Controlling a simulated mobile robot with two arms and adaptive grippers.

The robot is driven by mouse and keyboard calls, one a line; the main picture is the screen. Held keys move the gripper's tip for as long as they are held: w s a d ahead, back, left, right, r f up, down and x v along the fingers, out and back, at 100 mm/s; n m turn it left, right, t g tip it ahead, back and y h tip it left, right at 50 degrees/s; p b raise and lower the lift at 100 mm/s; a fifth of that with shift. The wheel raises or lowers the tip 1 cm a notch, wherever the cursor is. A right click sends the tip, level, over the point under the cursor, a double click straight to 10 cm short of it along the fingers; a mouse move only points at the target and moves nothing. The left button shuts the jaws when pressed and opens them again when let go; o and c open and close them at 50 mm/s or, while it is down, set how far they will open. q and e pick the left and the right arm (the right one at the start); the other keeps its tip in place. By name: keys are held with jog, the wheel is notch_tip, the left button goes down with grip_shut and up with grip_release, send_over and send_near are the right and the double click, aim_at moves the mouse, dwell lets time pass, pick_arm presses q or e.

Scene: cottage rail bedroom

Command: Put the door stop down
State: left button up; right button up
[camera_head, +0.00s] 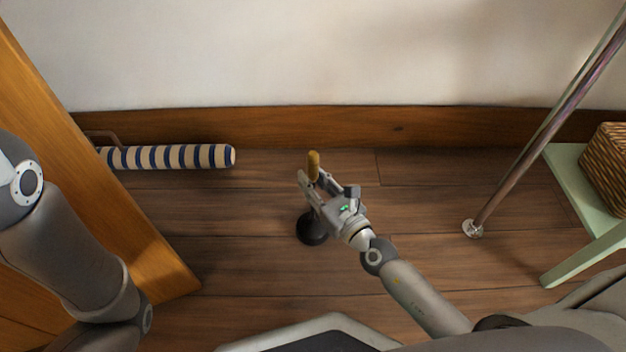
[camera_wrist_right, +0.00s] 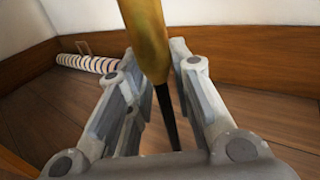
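The door stop has a brass-coloured grip (camera_head: 313,164) on a thin black stem and a dark round base (camera_head: 311,230). It stands about upright near the middle of the head view. My right gripper (camera_head: 328,187) is around its upper part, and the base shows below the fingers. In the right wrist view the brass grip (camera_wrist_right: 147,40) rises between the two fingers, which lie close against its sides. Whether the base touches the floor cannot be told. My left arm shows at the left, but its gripper is out of view.
A striped roll (camera_head: 175,157) lies on the wooden floor (camera_head: 250,265) along the skirting board. An orange wooden door or panel (camera_head: 150,265) stands at the left. At the right are a metal pole (camera_head: 520,145) and a green stand (camera_head: 570,180) with a wicker basket (camera_head: 607,170).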

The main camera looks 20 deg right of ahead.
jog(key=o, duration=0.4)
jog(key=shift+o, duration=0.2)
jog(key=shift+r, duration=0.2)
jog(key=p+v, duration=0.1)
jog(key=v, duration=1.1)
jog(key=shift+p, duration=0.3)
